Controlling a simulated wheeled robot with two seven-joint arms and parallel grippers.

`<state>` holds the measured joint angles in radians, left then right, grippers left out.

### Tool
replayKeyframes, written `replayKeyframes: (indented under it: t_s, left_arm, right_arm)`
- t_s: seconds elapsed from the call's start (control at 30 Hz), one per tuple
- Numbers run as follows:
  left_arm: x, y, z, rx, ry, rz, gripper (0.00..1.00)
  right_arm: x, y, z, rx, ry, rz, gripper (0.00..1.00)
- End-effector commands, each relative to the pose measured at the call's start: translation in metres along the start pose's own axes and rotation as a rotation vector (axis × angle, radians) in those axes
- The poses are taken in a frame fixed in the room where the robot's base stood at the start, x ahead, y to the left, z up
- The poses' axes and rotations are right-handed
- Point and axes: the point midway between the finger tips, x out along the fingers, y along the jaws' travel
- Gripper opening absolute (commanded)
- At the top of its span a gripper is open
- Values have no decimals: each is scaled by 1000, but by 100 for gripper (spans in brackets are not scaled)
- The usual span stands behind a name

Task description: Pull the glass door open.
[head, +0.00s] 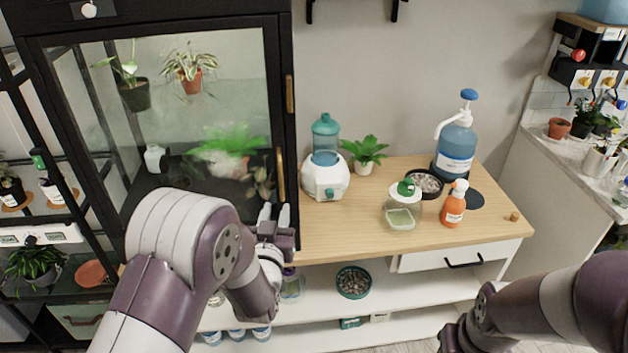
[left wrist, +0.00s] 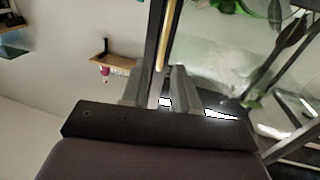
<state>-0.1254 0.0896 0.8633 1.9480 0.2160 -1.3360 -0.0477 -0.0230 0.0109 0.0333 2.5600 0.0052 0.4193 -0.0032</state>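The glass door (head: 85,85) of the black cabinet fills the upper left of the head view and looks closed. Its upright brass handle (head: 281,175) is on the right side of the frame. It also shows in the left wrist view (left wrist: 167,38). My left gripper (head: 274,211) is just below the handle, its two fingers apart and empty. In the left wrist view the handle's near end lies in line with the gap between the fingers (left wrist: 160,78); I cannot tell whether they touch it. My right gripper (head: 450,340) is partly visible at the bottom, its fingers unclear.
Right of the door, a wooden counter (head: 320,240) holds a white-and-teal device (head: 325,175), a small plant (head: 365,150), a glass jar (head: 401,212), an orange bottle (head: 453,208) and a blue pump bottle (head: 456,145). Potted plants (head: 190,80) are behind the glass.

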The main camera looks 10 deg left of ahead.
Motion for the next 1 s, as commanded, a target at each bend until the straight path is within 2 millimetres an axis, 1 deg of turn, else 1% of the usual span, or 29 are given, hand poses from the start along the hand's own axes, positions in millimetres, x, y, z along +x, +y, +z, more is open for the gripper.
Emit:
replayKeyframes:
  t_s: [0.07,0.17,0.3,0.4,0.5,0.6,0.7,0.97,1.0]
  left_arm:
    - [11,-1,-3,1,4,-2,30]
    - [35,0,-3,1,3,-1,30]
    - [74,-1,-3,1,2,-1,30]
    - [94,0,-2,2,1,0,30]
    - [109,0,-2,2,1,1,30]
    - [118,0,-1,2,0,1,30]
    - [122,0,0,2,0,1,30]
    - [122,0,0,2,0,1,30]
    - [122,0,0,2,0,1,17]
  right_arm:
    - [-4,0,-1,0,0,0,43]
    - [-10,0,-1,0,0,0,43]
    - [-18,0,-2,0,0,0,43]
    - [-22,0,-3,0,0,0,43]
    - [-24,0,-3,0,0,0,43]
    - [-26,0,-3,0,0,0,43]
    - [-26,0,-3,0,0,0,43]
    - [-26,0,-3,0,0,0,43]
    - [-26,0,-3,0,0,0,43]
